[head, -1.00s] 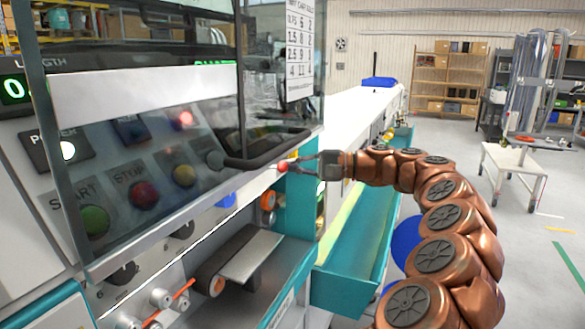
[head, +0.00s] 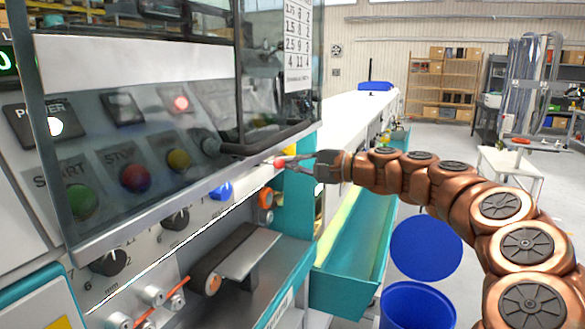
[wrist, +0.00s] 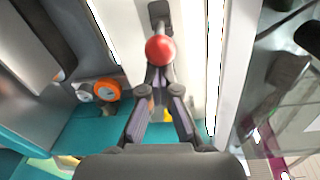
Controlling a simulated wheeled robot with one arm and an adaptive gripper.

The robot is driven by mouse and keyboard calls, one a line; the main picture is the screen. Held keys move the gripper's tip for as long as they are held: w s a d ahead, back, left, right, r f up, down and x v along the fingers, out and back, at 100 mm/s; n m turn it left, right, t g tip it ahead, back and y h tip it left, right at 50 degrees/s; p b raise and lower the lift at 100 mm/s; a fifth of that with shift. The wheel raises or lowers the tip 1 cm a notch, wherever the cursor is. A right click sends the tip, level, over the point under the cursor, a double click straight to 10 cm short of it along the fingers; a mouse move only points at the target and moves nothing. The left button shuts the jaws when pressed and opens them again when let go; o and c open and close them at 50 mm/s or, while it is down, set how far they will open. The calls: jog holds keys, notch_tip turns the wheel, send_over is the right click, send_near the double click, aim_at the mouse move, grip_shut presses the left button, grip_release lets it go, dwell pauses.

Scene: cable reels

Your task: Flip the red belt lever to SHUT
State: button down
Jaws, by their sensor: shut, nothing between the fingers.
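The red belt lever ends in a red ball (head: 281,163) on the front of the machine, just below the clear guard's dark handle. In the wrist view the red ball (wrist: 160,50) sits on a short stem rising from a dark slot in a pale panel. My gripper (head: 290,163) reaches in from the right, its fingertips at the ball. In the wrist view my gripper (wrist: 159,76) has its fingers drawn together just below the ball. I cannot tell if they touch it. No SHUT label is readable.
The clear guard with its dark handle (head: 265,144) hangs just above the lever. An orange knob (head: 265,199) and a blue knob (head: 221,190) are below and left. A teal tray (head: 350,270) juts out under my arm. Blue bins (head: 418,305) stand on the floor.

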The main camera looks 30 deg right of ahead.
jog(key=s+d+m+t+h+b, duration=0.1)
jog(key=s+d+m+h+b, duration=0.1)
jog(key=s, duration=0.7)
jog(key=shift+s+d+t+h+b, duration=0.3)
jog(key=shift+s+d+h+b, duration=0.1)
jog(key=shift+d, duration=0.25)
dwell(0.6)
jog(key=shift+w, duration=0.1)
dwell(0.7)
